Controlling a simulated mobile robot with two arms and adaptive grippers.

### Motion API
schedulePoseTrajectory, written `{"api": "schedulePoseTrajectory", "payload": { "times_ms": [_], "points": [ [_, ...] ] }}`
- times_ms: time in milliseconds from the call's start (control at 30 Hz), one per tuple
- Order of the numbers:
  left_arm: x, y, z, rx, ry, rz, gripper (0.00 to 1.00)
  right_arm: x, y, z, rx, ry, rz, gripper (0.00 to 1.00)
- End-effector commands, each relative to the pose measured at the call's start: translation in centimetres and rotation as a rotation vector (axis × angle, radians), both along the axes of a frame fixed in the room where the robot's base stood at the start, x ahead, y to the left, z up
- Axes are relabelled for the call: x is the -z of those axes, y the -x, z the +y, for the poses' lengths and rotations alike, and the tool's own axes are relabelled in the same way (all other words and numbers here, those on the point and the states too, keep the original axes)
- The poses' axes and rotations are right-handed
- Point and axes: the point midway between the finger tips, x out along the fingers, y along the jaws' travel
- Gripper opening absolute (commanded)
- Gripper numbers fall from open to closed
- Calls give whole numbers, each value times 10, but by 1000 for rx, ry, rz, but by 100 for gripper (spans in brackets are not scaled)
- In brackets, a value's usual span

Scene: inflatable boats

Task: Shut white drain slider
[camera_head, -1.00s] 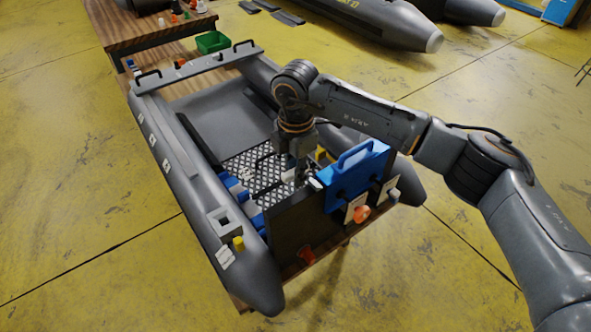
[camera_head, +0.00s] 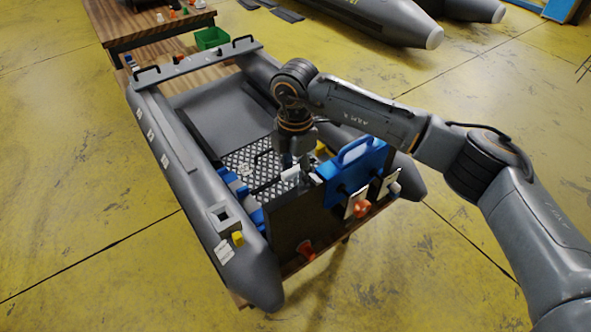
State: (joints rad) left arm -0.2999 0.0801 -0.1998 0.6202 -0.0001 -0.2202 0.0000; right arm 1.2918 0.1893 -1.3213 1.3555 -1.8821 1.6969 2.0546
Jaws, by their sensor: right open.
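A small white piece (camera_head: 291,175), which may be the drain slider, shows at the inner side of the boat's dark transom (camera_head: 290,220). My right gripper (camera_head: 293,164) points down right at this white piece, just inside the transom. It is open. Its fingertips are small and partly hidden, so I cannot tell whether they touch the white piece. Two white plates, a nearer one (camera_head: 356,202) and a farther one (camera_head: 389,183), sit on the outer transom face beside orange parts. My left gripper is out of view.
A blue bracket with a handle (camera_head: 352,170) rises from the transom close to the right of my gripper. The grey boat tube (camera_head: 190,190) runs along the left. A black grid floor (camera_head: 245,160) lies inside. A green bin (camera_head: 211,38) stands at the back.

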Motion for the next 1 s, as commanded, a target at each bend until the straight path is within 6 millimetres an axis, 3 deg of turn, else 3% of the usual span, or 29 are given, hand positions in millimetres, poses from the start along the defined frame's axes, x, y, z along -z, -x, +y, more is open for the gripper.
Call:
{"api": "schedulePoseTrajectory", "payload": {
  "times_ms": [600,1000],
  "points": [
    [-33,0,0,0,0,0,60,-63,0,0,0,-1,-1,45],
    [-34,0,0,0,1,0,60,-67,0,0,0,-1,-1,45]
  ]
}}
